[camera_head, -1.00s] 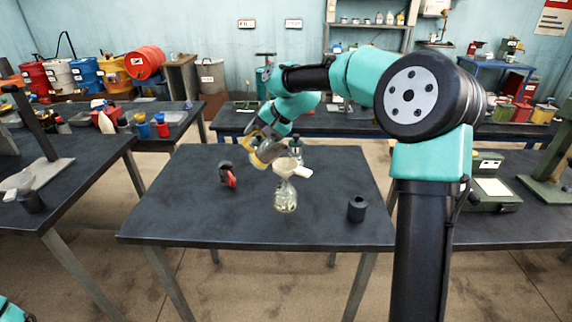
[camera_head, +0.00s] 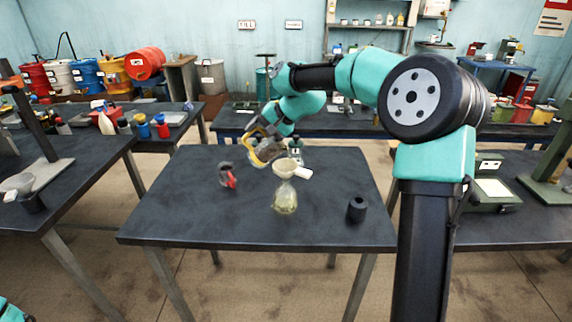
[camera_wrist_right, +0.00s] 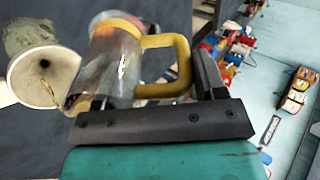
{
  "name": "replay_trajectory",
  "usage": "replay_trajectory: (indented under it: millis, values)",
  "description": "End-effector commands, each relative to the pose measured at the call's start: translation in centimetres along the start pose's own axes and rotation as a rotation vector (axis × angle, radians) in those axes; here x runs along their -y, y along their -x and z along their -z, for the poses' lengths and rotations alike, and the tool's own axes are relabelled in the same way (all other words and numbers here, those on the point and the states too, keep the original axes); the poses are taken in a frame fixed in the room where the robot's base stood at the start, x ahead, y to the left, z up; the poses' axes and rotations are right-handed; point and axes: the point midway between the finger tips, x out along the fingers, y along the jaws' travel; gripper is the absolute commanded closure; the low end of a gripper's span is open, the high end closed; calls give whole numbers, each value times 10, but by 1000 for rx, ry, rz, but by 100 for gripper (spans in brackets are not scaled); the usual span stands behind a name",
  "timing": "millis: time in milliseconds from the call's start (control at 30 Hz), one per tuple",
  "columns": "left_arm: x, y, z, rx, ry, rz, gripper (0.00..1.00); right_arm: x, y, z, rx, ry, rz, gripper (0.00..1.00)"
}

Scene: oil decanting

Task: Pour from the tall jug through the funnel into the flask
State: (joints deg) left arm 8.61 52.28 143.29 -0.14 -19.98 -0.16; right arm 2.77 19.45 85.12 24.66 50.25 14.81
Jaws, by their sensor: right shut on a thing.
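The tall jug (camera_head: 270,155) is clear with a yellow rim and handle. My right gripper (camera_head: 268,137) is shut on it and holds it tilted above the table, just left of the funnel. The jug also shows in the right wrist view (camera_wrist_right: 112,62), its mouth hidden there. The pale funnel (camera_head: 285,168) sits in the neck of the clear flask (camera_head: 284,198), which stands upright and holds yellowish liquid. In the right wrist view a thin yellow streak lies inside the funnel (camera_wrist_right: 30,78). My left gripper is out of view.
A small cup with a red handle (camera_head: 226,175) stands left of the flask. A black cylinder (camera_head: 357,209) stands to the right. The front left of the table (camera_head: 185,215) is clear.

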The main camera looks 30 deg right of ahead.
Motion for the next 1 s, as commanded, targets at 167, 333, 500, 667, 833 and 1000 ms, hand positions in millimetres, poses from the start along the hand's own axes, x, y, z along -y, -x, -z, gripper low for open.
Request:
replay_trajectory:
  millis: [167,333,500,667,833,1000]
  values:
    - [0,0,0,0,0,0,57,0,-1,1,0,-1,16,73]
    - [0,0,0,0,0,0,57,0,-1,1,1,-3,32,73]
    - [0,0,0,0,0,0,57,0,-2,1,1,-4,47,73]
    - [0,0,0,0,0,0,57,0,-2,1,1,-7,61,73]
    - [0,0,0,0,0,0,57,0,-2,0,3,-7,73,73]
    - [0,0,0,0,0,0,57,0,-2,0,4,-9,85,73]
